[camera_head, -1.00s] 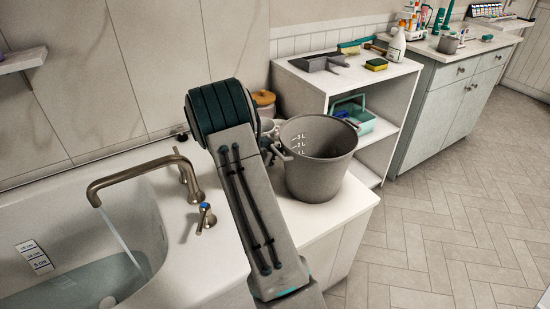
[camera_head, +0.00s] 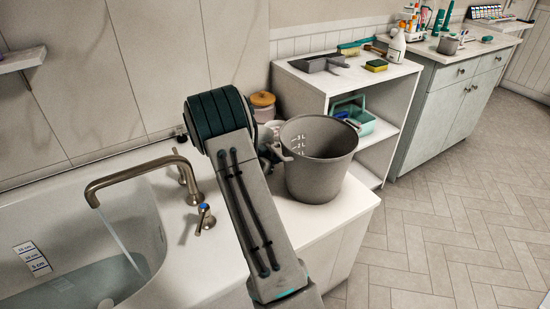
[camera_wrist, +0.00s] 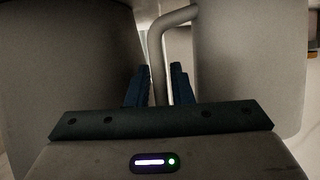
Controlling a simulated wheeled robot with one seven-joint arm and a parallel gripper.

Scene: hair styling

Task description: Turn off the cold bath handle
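The cold bath handle (camera_head: 204,212), marked with a blue dot, stands on the tub ledge in the head view. The bronze spout (camera_head: 125,174) beside it is running water into the tub (camera_head: 215,262). A grey bucket (camera_head: 318,165) sits on the ledge to the right, its side handle facing my arm.
A second bronze handle (camera_head: 184,178) is behind the blue-marked one. A jar with a wooden lid (camera_head: 263,105) stands behind the bucket. A white shelf unit (camera_head: 340,88) is at the right.

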